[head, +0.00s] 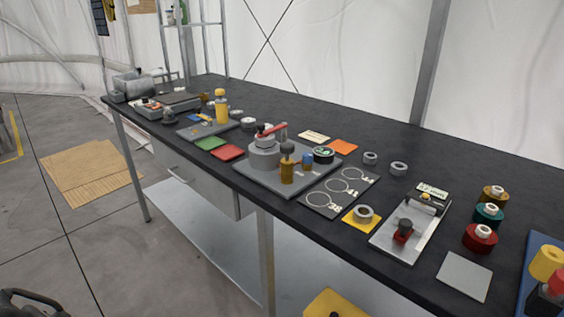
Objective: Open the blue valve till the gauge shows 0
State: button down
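A blue valve knob (307,161) stands on a grey base plate (268,187) near the middle of the dark workbench. A round black gauge (323,154) with a green-marked face is just right of it; its reading is too small to make out. On the same plate are a grey cylinder (264,154) with a red lever (271,130) above it and a brass post (287,170) with a dark knob. A dark curved part (32,303), possibly my gripper, is cut off at the lower left edge, far from the valve. Its fingers cannot be made out.
Green (210,142) and red (228,152) pads are left. A yellow object (333,303) stands below the bench's front edge.

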aim_at(308, 157)
jog(key=i+l+u, duration=0.1)
jog(key=l, duration=0.25)
jog(key=i+l+u, duration=0.25)
jog(key=l, duration=0.5)
jog(key=i, duration=0.1)
